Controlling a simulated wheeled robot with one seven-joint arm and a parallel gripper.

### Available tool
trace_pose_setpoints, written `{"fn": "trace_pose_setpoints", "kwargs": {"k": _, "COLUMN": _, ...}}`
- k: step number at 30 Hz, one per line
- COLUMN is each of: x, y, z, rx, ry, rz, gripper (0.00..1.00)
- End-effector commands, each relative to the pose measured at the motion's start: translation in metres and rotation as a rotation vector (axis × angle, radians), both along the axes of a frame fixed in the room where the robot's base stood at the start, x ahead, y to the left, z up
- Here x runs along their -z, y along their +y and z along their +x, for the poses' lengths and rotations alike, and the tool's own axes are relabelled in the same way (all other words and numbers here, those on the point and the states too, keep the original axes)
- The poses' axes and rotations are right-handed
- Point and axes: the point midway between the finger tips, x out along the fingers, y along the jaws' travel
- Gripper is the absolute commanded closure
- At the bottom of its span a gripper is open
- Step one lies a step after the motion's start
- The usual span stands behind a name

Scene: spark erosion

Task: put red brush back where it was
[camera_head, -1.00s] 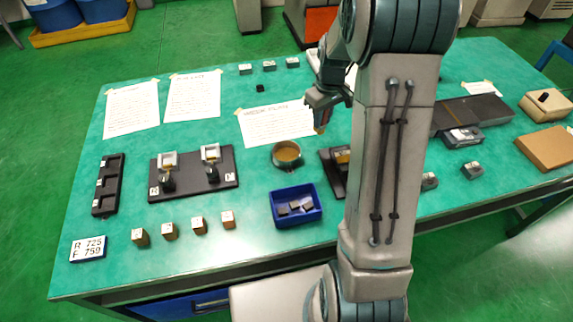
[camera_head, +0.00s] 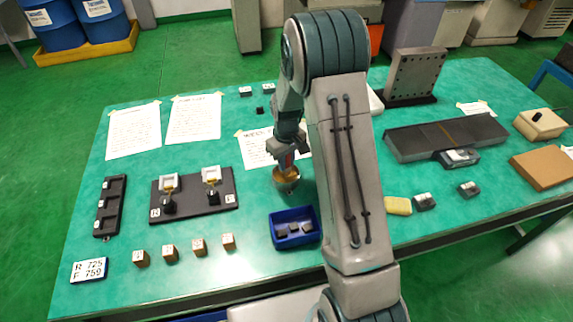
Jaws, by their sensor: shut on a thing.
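My gripper (camera_head: 285,158) is shut on the red brush (camera_head: 288,161). Only a small red part of the brush shows between the fingers. The gripper is right over the round grey bowl (camera_head: 287,188) with tan contents, near the middle of the table. The brush's lower end is at or just above the bowl's opening; I cannot tell whether it touches the contents.
A blue bin (camera_head: 282,241) with dark blocks is just in front of the bowl. A black board (camera_head: 222,202) with two fixtures stands to the left. A sheet of paper (camera_head: 255,150) lies behind. My arm hides the table to the right of the bowl.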

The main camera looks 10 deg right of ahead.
Motion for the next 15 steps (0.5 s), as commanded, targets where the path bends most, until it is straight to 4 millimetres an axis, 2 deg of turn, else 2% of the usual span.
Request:
{"fn": "trace_pose_setpoints", "kwargs": {"k": 6, "x": 0.024, "y": 0.0, "z": -0.001, "rx": -0.001, "ry": 0.002, "rz": -0.001, "gripper": 1.0}}
{"fn": "trace_pose_setpoints", "kwargs": {"k": 15, "x": 0.027, "y": 0.0, "z": 0.0, "rx": -0.001, "ry": 0.0, "rz": 0.0, "gripper": 1.0}}
